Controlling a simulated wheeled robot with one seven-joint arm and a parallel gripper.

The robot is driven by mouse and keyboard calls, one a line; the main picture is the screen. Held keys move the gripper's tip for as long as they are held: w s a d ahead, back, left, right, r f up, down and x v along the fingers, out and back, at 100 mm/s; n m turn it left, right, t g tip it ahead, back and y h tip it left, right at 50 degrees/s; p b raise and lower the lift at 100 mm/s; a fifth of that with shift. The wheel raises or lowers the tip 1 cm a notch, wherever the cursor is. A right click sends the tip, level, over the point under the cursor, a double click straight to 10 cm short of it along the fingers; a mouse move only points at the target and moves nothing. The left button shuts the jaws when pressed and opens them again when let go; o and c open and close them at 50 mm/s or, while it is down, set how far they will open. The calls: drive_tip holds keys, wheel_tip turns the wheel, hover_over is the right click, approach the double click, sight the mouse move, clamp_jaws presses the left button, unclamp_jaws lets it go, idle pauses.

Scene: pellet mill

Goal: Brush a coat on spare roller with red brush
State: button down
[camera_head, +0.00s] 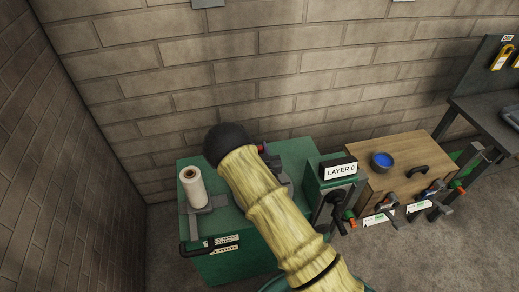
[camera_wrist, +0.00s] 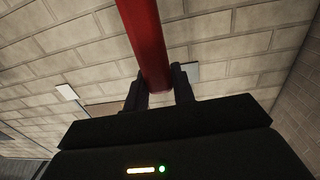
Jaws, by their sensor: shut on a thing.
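My gripper (camera_wrist: 160,84) is shut on a red rod, the handle of the red brush (camera_wrist: 146,35), in the wrist view. The handle runs up out of the top of that view, so the bristles are not seen there. In the head view my yellow-sleeved arm hides most of the gripper. A small red bit shows just right of the arm's dark end. A pale upright cylinder with a brown-ringed top, likely the spare roller (camera_head: 195,190), stands on the green bench (camera_head: 235,268), left of my arm and apart from it.
A dark bench (camera_head: 490,110) is far right. Brick walls close the back and left.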

drive_tip(key=shift+f+b, duration=1.25)
drive_tip(key=shift+f, duration=0.35)
drive_tip(key=shift+f+b, duration=1.25)
drive_tip(key=shift+d, duration=0.15)
drive_tip(key=d, duration=0.3)
drive_tip(key=shift+w+d+b, duration=0.25)
drive_tip(key=shift+w+b, duration=0.1)
drive_tip(key=shift+b, duration=0.05)
drive_tip(key=shift+w, duration=0.1)
drive_tip(key=shift+b+x, duration=0.45)
drive_tip(key=shift+x, duration=0.55)
drive_tip(key=shift+a, duration=0.1)
